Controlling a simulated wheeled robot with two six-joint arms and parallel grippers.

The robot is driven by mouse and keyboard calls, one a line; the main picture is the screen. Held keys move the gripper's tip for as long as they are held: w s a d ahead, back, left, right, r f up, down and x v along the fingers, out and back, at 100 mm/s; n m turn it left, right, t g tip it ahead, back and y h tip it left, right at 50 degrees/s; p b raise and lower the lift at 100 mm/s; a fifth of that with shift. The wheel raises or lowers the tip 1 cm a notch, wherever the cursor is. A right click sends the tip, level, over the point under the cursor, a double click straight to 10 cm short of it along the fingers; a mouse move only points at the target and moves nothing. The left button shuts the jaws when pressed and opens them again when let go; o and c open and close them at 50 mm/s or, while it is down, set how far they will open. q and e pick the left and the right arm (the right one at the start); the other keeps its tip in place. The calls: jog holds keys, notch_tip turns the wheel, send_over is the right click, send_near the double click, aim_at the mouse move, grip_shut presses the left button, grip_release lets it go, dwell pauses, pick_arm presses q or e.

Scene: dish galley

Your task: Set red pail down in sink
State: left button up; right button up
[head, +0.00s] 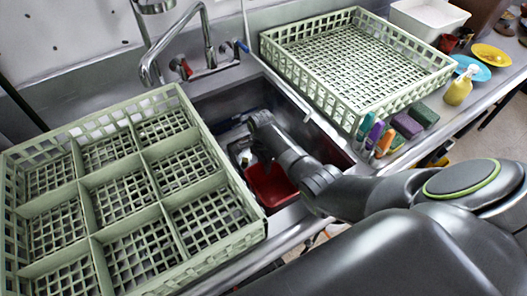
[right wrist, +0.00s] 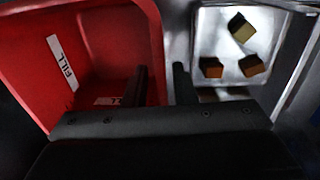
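The red pail (head: 270,186) is inside the sink basin (head: 222,104), near its front wall, partly hidden by my right arm. In the right wrist view the red pail (right wrist: 105,35) fills the left side, open side toward the camera, with a white "FILL" label on its inner wall. My right gripper (right wrist: 160,88) has one finger inside the pail and one outside, close together with the pail's wall between them. It also reaches down into the sink in the head view (head: 258,160). Whether the pail's base touches the sink floor is hidden. My left gripper is not in view.
A metal surface (right wrist: 213,35) with several small brown and yellowish blocks lies right of the pail. A green divided rack (head: 88,220) stands left of the sink, another green rack (head: 335,95) behind right. The faucet (head: 208,45) overhangs the back. Bottles and sponges (head: 408,125) stand at right.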

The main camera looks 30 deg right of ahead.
notch_tip(320, 180, up, 10)
jog(key=shift+w+r+p, duration=0.25)
jog(key=shift+w+p, duration=0.2)
